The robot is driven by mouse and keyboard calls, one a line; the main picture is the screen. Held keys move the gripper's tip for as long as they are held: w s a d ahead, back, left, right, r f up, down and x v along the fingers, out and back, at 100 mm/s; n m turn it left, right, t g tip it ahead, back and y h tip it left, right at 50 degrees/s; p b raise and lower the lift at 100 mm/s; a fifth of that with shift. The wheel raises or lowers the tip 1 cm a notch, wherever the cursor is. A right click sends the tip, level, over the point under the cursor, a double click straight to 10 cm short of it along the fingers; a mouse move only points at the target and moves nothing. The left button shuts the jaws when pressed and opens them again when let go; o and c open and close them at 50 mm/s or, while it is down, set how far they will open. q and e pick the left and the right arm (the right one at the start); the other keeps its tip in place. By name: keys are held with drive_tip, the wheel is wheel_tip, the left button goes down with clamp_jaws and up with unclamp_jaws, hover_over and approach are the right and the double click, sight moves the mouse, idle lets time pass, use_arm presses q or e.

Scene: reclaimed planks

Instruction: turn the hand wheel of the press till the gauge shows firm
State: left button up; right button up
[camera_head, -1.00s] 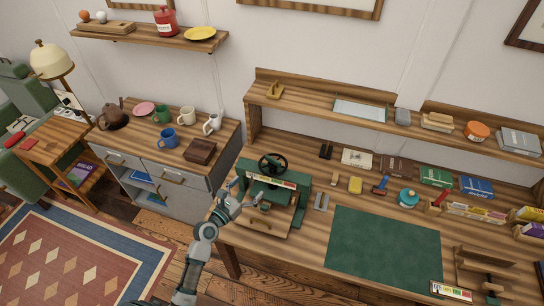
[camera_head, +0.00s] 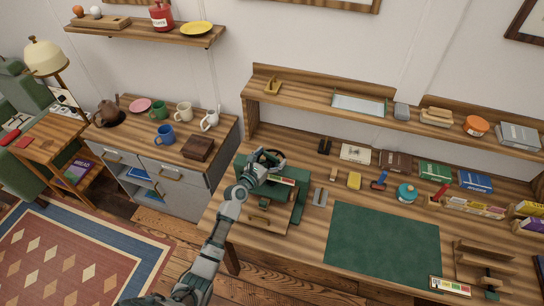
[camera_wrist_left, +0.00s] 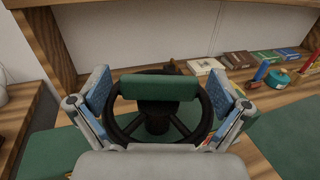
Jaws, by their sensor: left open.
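The press (camera_head: 300,205) is a green frame on a wooden base, standing at the left end of the workbench. Its dark hand wheel (camera_head: 276,155) is on top, partly hidden by my left gripper (camera_head: 265,160). In the left wrist view the black wheel (camera_wrist_left: 119,124) lies between the two open fingers of my left gripper (camera_wrist_left: 160,90), one on each side of its rim. I cannot tell whether they touch it. The gauge strip (camera_head: 286,181) on the press front is partly covered and too small to read. My right gripper is not in view.
A green mat (camera_head: 383,245) lies to the right of the press. A shelf (camera_head: 310,98) runs behind. A cabinet with mugs (camera_head: 165,135) stands at left.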

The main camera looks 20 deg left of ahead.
use_arm(q)
drive_tip(key=shift+a, duration=0.15)
drive_tip(key=c, duration=1.2)
drive_tip(key=shift+b, duration=0.3)
